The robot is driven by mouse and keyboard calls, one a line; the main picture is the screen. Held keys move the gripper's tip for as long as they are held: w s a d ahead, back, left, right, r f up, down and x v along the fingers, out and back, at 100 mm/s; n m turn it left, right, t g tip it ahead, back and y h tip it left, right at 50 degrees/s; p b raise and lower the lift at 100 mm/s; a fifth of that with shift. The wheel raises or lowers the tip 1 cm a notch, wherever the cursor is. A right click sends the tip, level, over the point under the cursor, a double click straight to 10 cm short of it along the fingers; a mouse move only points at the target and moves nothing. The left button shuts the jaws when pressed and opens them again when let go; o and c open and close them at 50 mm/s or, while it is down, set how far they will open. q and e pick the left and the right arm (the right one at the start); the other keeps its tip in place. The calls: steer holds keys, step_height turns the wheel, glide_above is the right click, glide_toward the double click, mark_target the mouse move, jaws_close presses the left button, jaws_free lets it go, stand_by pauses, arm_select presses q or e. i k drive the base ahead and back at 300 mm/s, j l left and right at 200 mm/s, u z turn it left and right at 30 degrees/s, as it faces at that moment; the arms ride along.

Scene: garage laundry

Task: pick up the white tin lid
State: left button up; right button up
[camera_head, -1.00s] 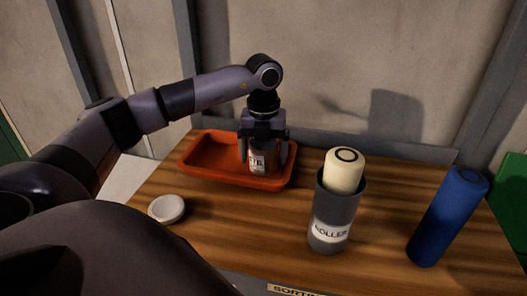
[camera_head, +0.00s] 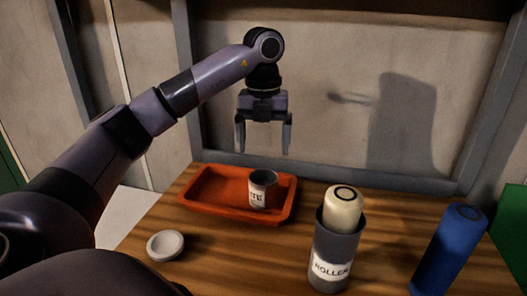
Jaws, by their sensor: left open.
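The white tin lid (camera_head: 166,245) is a small round dish-like piece lying on the wooden table at the left, in front of the orange tray. My left gripper (camera_head: 263,140) is open and empty, pointing down above and behind the tray, clear of the tin. It is up and to the right of the lid. My right gripper is not in view.
A grey holder labelled ROLLER (camera_head: 333,259) stands at the front right with a cream roller (camera_head: 343,208) in it. A blue cylinder (camera_head: 448,250) stands further right. Bare wooden table (camera_head: 238,257) lies between the lid and the grey holder. A wall is behind the table.

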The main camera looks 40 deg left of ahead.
mark_target(166, 246)
steer(key=k, duration=1)
